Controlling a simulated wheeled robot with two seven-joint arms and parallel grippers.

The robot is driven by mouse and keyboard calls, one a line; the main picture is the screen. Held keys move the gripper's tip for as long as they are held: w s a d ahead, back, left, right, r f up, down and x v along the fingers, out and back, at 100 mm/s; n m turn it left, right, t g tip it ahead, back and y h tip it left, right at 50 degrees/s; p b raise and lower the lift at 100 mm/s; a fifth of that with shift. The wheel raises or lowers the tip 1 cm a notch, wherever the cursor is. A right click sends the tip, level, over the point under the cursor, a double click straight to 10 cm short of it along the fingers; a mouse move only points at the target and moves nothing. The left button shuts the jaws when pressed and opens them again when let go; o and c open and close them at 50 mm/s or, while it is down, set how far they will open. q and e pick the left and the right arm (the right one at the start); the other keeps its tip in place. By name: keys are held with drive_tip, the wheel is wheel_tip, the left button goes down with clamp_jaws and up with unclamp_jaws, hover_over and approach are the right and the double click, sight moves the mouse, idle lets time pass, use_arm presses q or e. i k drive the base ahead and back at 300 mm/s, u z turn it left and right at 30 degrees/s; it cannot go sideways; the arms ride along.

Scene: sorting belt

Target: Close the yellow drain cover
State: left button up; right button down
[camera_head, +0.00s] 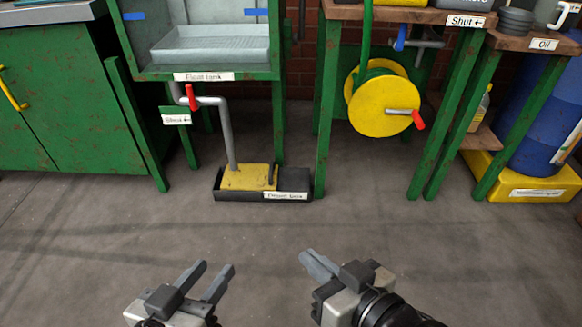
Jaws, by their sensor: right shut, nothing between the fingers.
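The yellow drain cover (246,178) lies flat on the left part of a low black drain box (296,181) on the floor under the float tank stand. The right part of the box's top shows dark beside the cover. A small dark upright handle stands near the cover's right edge. My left gripper (218,270) is open and empty, low in the head view, in front of the box and apart from it. My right gripper (307,254) is shut and empty, to the right of the left one and also apart from the box.
A grey pipe (229,135) with a red-handled valve (190,97) comes down behind the cover. Green stand legs (278,125) rise near the box. A yellow hose reel (383,105) hangs to the right. The floor (250,235) between my grippers and the box is clear.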

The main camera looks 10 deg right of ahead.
sight(249, 177)
drive_tip(key=z, duration=0.3)
drive_tip(key=i, duration=1.5)
drive_tip(key=u, duration=0.95)
